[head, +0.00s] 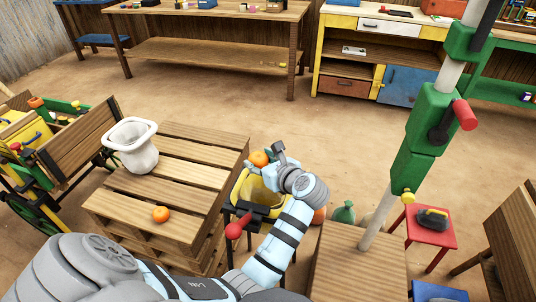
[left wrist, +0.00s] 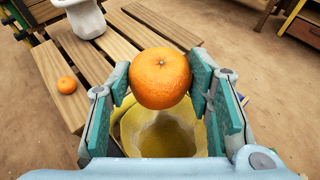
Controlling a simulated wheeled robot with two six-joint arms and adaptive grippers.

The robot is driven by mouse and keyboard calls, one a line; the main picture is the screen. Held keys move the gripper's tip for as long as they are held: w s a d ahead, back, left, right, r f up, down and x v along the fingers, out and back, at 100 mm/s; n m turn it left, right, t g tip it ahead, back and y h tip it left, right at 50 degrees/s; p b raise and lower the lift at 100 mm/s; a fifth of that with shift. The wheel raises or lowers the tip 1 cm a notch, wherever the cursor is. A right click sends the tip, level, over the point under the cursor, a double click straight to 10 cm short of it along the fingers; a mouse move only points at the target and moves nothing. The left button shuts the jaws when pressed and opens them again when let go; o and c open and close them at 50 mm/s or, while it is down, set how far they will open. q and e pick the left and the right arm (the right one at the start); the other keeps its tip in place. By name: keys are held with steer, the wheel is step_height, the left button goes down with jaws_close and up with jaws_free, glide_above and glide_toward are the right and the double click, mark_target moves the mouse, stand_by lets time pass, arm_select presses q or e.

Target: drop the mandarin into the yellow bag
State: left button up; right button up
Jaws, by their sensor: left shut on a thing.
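An orange mandarin (left wrist: 161,79) is held between the fingers of my left gripper (left wrist: 161,92) in the left wrist view. In the head view the mandarin (head: 259,158) shows at the tip of my left gripper (head: 266,164). The open yellow bag (left wrist: 160,138) lies below the mandarin in the left wrist view, its inside partly visible. In the head view the bag (head: 256,192) hangs beside the pallet, partly hidden by my arm. A second mandarin (head: 161,214) rests on the pallet slats. My right gripper is not in view.
The wooden pallet stack (head: 178,190) carries a white bag (head: 131,145) with a rolled rim. A green and grey post (head: 408,150) rises at right from a wooden box. A red stool (head: 432,228) and a cart (head: 60,150) flank the area. Open dirt floor lies behind.

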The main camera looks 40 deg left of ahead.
mark_target(260, 159)
arm_select(q)
steer(key=f+b, duration=0.2)
steer(key=f, duration=0.1)
steer(key=shift+s, duration=0.4)
steer(key=shift+w+f+b, duration=0.2)
steer(key=shift+f+b, duration=0.5)
steer(key=shift+f, duration=0.3)
steer(key=o, duration=1.2)
steer(key=shift+o, duration=0.2)
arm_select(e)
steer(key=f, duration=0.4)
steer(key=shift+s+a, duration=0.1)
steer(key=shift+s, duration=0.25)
arm_select(q)
step_height(260, 159, up, 10)
